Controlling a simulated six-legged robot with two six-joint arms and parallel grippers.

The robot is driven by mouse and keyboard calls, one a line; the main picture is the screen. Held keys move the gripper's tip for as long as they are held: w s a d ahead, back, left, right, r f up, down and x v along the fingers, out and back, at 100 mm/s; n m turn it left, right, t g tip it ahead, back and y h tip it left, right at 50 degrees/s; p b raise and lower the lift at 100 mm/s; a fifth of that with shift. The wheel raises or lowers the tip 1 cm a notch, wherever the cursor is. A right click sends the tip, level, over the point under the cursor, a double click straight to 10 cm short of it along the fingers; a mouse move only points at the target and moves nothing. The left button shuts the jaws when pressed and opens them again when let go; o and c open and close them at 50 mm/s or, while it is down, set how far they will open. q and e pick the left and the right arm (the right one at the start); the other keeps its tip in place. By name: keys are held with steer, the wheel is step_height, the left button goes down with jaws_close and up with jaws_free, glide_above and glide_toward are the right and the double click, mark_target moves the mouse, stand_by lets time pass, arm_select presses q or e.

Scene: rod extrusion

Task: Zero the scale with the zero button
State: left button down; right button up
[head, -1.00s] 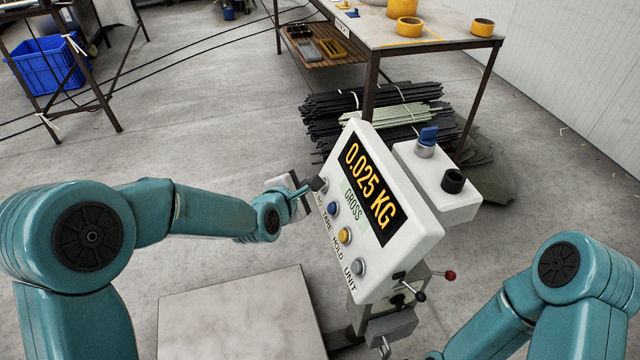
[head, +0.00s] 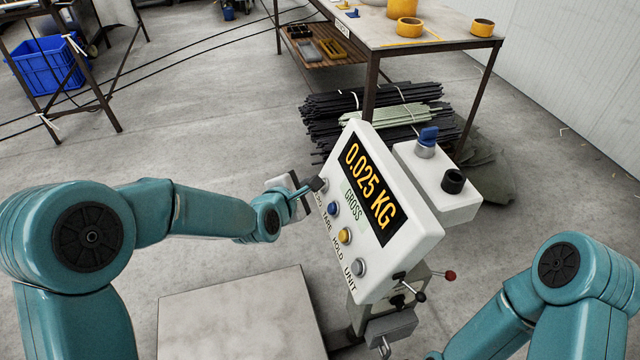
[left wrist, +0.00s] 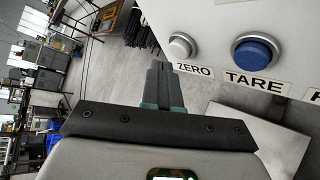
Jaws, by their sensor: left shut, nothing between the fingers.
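The scale's white display head (head: 402,262) stands in the middle of the head view. Its screen (head: 370,190) reads 0.025 KG with GROSS below. The zero button (left wrist: 182,46) is white or grey and sits above its ZERO label in the left wrist view. The blue tare button (left wrist: 255,54) is to its right. My left gripper (head: 313,187) is shut and empty at the zero end of the button row. In the left wrist view its fingertips (left wrist: 160,68) are just left of and below the zero button, seemingly apart from it. My right gripper is out of view.
The scale's flat platform (head: 240,315) lies below my left arm. Yellow and grey buttons (head: 345,236) continue the row. A box with a blue switch (head: 428,136) adjoins the display head. Behind are dark bundled rods (head: 330,105) and a table (head: 440,42).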

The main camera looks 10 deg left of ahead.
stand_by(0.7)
arm_select(q)
steer(key=shift+w+d+f+b, duration=0.15)
steer(key=shift+d+f+b, duration=0.05)
steer(key=shift+d+b, duration=0.2)
steer(key=shift+w+d+f+b, duration=0.15)
steer(key=shift+d+f+b, duration=0.05)
steer(key=shift+d+b, duration=0.15)
stand_by(0.6)
steer(key=shift+a, duration=0.1)
stand_by(0.4)
steer(key=shift+s+a+r+b, duration=0.3)
steer(key=shift+a+r+b, duration=0.1)
steer(key=shift+a+b, duration=0.2)
steer(key=shift+a, duration=0.15)
steer(key=shift+s+a+r+b, duration=0.35)
steer(key=shift+a+b, duration=0.15)
steer(key=shift+a, duration=0.15)
steer(key=shift+s+a+r+b, duration=0.3)
steer(key=shift+a+b, duration=0.2)
steer(key=shift+a, duration=0.2)
steer(key=shift+s+a+r+b, duration=0.25)
steer(key=shift+a+r+b, duration=0.2)
steer(key=shift+a, duration=0.2)
